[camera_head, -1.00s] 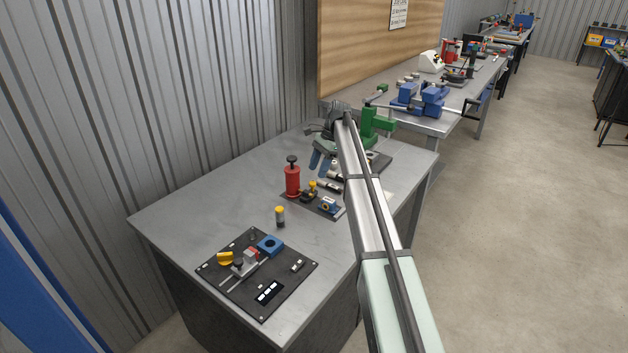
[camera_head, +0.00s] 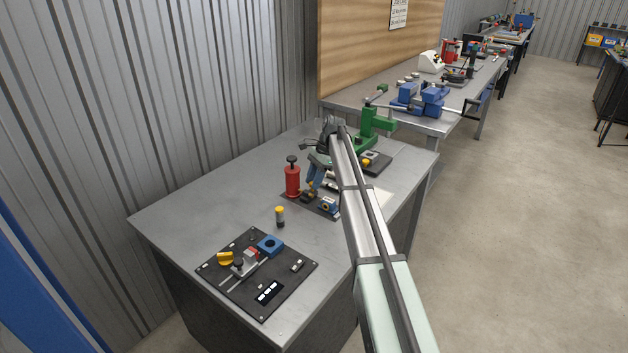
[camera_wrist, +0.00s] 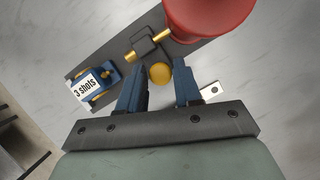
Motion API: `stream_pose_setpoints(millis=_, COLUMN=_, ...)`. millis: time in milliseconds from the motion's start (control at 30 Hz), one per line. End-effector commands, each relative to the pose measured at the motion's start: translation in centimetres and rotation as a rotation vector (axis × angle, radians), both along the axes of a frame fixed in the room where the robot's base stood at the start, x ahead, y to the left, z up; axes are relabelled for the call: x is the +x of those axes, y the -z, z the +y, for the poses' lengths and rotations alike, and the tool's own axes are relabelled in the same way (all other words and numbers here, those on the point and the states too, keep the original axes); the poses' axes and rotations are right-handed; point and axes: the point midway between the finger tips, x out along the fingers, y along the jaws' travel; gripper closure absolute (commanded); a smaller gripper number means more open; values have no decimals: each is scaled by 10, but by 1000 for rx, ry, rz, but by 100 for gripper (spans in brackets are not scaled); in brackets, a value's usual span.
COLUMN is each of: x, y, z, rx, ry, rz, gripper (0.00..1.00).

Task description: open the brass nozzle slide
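A red dispenser (camera_head: 292,181) with a black knob on top stands on a dark plate on the bench. In the wrist view its red body (camera_wrist: 208,14) fills the top right, and a brass nozzle (camera_wrist: 163,34) runs from it through a dark block (camera_wrist: 144,46). A round brass knob (camera_wrist: 160,73) sits beside the block. My gripper (camera_wrist: 161,70) is open, pointing down, its two blue fingers on either side of the knob with gaps showing. Whether the fingertips reach knob height is unclear. In the head view my gripper (camera_head: 314,177) partly hides the nozzle.
A blue counter reading "3 shots" (camera_wrist: 88,88) sits left of the nozzle. A yellow-capped vial (camera_head: 280,217) and a dark panel (camera_head: 233,291) with a yellow handle lie nearer. A green press (camera_head: 368,130) stands behind. The front right bench top is clear.

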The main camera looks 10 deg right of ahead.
Motion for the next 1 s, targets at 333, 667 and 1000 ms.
stream_pose_setpoints(millis=333, x=0, y=0, z=0, rx=0, ry=0, rz=0, gripper=100)
stream_pose_setpoints(millis=667, x=0, y=0, z=0, rx=0, ry=0, rz=0, gripper=100)
stream_pose_setpoints(millis=1000, x=-2, y=0, z=-3, rx=0, ry=1, rz=0, gripper=73)
